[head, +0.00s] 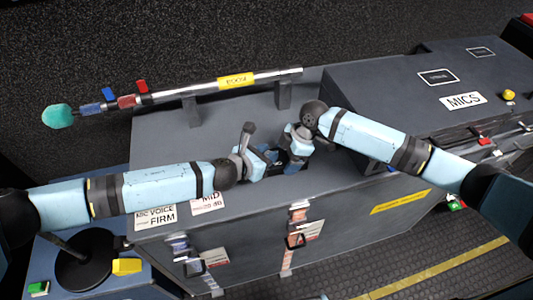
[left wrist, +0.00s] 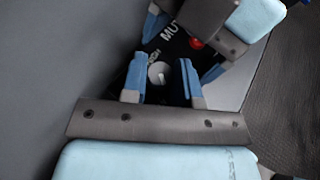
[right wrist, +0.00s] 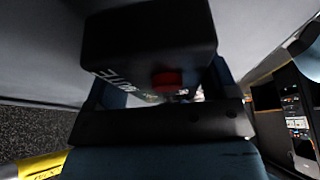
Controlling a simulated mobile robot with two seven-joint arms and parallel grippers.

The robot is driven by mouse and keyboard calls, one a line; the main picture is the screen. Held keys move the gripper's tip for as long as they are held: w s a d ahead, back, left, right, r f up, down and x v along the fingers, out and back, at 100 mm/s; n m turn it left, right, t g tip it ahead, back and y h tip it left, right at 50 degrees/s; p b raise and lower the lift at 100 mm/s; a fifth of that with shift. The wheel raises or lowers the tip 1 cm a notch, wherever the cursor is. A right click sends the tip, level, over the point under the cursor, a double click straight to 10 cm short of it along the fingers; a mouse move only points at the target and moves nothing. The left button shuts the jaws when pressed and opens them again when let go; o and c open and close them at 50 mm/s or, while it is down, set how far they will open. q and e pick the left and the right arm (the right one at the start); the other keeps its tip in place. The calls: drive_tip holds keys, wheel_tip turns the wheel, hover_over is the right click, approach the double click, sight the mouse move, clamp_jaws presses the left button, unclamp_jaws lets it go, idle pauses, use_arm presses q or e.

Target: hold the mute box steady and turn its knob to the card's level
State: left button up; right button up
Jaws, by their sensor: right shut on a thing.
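The mute box (left wrist: 150,47) is a small black box with white "MU..." lettering, a red button (left wrist: 196,43) and a pale round knob (left wrist: 158,74). In the head view the box is mostly hidden between my grippers, above the grey case top. My right gripper (head: 296,152) is shut on the box, which fills the right wrist view (right wrist: 150,45). My left gripper (left wrist: 162,82) is open, its blue fingers on either side of the knob with gaps showing. A card reading "MID" with a dB figure (head: 207,203) and a "MIC VOICE FIRM" card (head: 156,217) are at the case's front left.
A boom pole (head: 205,88) with a yellow label lies on stands behind. A "MICS" case (head: 440,85) is at the right. A black round base (head: 85,260) and a yellow block (head: 127,265) are at the lower left. The case top behind the grippers is clear.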

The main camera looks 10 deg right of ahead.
use_arm(q)
drive_tip(key=shift+n, duration=0.3)
drive_tip(key=n+t+y, duration=0.4)
drive_tip(key=shift+s+d, duration=0.2)
drive_tip(key=shift+d+n+t+y, duration=0.1)
drive_tip(key=shift+n+t+y, duration=1)
drive_tip(key=shift+n+y, duration=1.2)
drive_tip(key=o, duration=0.9)
drive_tip(key=shift+c, duration=0.2)
drive_tip(key=v, duration=1.2)
